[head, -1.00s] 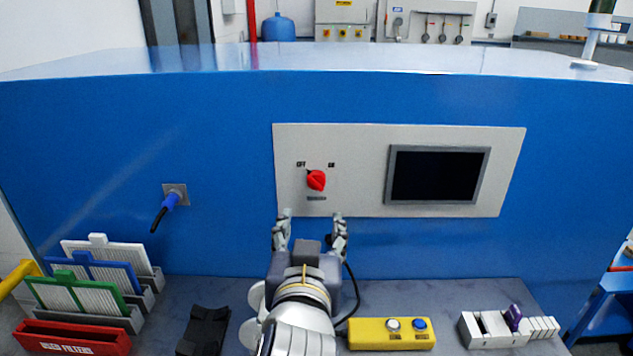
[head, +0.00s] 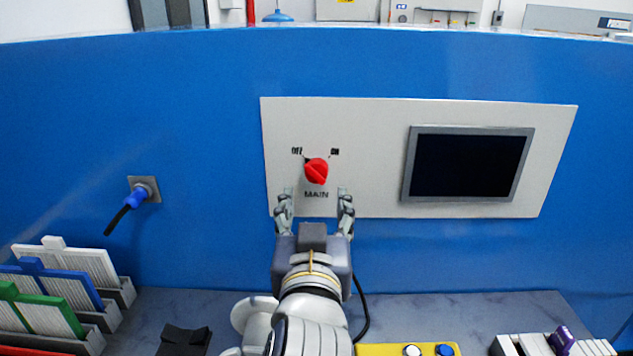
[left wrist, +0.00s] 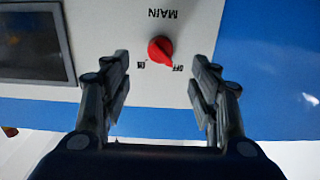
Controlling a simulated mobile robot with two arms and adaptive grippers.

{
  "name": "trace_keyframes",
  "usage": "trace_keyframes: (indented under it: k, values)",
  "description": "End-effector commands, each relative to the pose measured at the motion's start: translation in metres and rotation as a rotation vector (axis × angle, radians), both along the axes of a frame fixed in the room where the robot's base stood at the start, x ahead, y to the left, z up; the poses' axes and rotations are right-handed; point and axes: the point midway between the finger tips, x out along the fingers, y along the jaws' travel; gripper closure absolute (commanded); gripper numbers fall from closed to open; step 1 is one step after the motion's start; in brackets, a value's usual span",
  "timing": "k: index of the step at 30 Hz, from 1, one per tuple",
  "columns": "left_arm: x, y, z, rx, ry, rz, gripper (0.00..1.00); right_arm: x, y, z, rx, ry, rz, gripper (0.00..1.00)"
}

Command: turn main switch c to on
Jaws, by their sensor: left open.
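The main switch (head: 316,170) is a red rotary knob on a light grey panel (head: 370,115), with OFF printed at its upper left, ON at its upper right and MAIN below. Its dark pointer end appears turned towards OFF. The knob also shows in the left wrist view (left wrist: 160,50), where the lettering is upside down. My left gripper (head: 315,199) is open and empty, just below the knob in the head view, its fingers spread to either side of it. In the left wrist view the knob lies between the fingertips, and no contact shows. My right gripper is not in view.
A dark screen (head: 468,165) sits on the panel to the right. A blue plug (head: 137,197) is in the wall at the left. Filter racks (head: 75,290), a yellow button box (head: 385,350) and a white block holder (head: 520,345) stand on the grey bench. Space before the panel is clear.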

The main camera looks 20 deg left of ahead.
Motion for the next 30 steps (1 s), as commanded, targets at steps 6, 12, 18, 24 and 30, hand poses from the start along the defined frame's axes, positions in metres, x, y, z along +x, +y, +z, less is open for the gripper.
trace_keyframes:
  k: [6, 12, 18, 24, 30]
  values:
    - [0.039, 0.012, 0.003, 0.005, 0.003, 0.004, 0.44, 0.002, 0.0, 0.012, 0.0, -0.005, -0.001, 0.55]
    - [0.072, 0.022, 0.003, 0.004, 0.002, 0.003, 0.44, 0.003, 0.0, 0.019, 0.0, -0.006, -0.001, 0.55]
    - [0.09, 0.027, 0.001, 0.001, 0.001, 0.001, 0.44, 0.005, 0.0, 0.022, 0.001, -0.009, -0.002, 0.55]
    - [0.094, 0.028, 0.001, 0.0, 0.001, 0.0, 0.44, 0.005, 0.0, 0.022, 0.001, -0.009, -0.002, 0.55]
    - [0.093, 0.027, 0.001, 0.0, 0.001, 0.0, 0.6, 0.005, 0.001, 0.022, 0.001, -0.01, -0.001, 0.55]
